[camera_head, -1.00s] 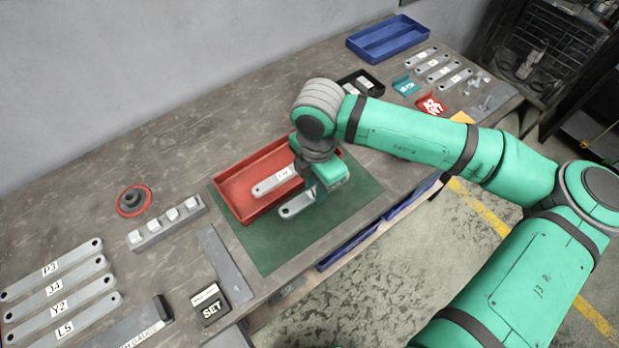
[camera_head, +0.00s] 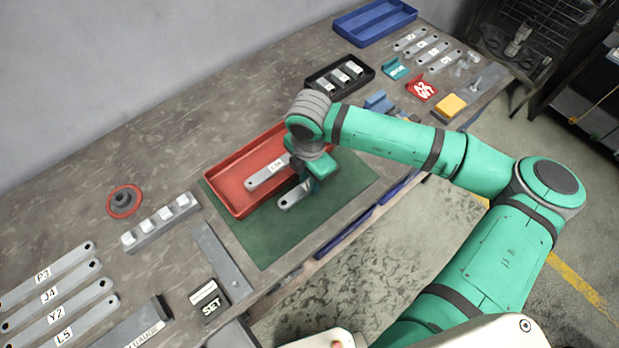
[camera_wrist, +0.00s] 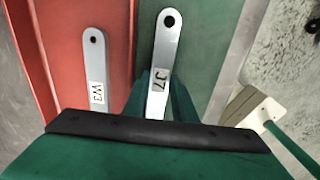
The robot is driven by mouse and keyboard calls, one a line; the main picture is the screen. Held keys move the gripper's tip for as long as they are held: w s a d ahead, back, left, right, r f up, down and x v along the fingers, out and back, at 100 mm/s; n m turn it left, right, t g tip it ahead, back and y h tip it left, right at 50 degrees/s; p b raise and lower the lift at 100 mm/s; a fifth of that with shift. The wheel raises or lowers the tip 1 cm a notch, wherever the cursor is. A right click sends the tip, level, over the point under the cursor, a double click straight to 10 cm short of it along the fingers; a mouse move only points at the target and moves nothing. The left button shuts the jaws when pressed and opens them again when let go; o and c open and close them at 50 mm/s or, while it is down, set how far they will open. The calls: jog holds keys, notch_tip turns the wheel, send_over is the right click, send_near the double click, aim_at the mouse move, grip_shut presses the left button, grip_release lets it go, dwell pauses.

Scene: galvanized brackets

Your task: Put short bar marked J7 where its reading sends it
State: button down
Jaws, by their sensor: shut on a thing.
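The short bar marked J7 (camera_wrist: 161,60) is a grey metal bar with a round hole at its end. My gripper (camera_head: 306,184) is shut on it. In the head view the bar (camera_head: 289,201) shows beside the front wall of the red tray, over the green mat (camera_head: 270,240); whether it touches the mat I cannot tell. The red tray (camera_head: 226,179) holds another short bar (camera_head: 262,177), whose label reads W3 in the wrist view (camera_wrist: 97,65). My gripper hides the far end of J7.
A SET block (camera_head: 208,300) and a flat grey bar (camera_head: 222,258) lie left of the mat. Long labelled bars (camera_head: 52,290) lie at far left. A black tray (camera_head: 312,86), a blue tray (camera_head: 345,32), a red sign (camera_head: 421,88) and more short bars (camera_head: 428,55) are toward the back right.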

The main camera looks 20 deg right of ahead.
jog(key=c, duration=1.5)
grip_release()
jog(key=shift+f, duration=0.1)
jog(key=shift+o, duration=0.2)
notch_tip(320, 180, up, 12)
jog(key=shift+d, duration=0.1)
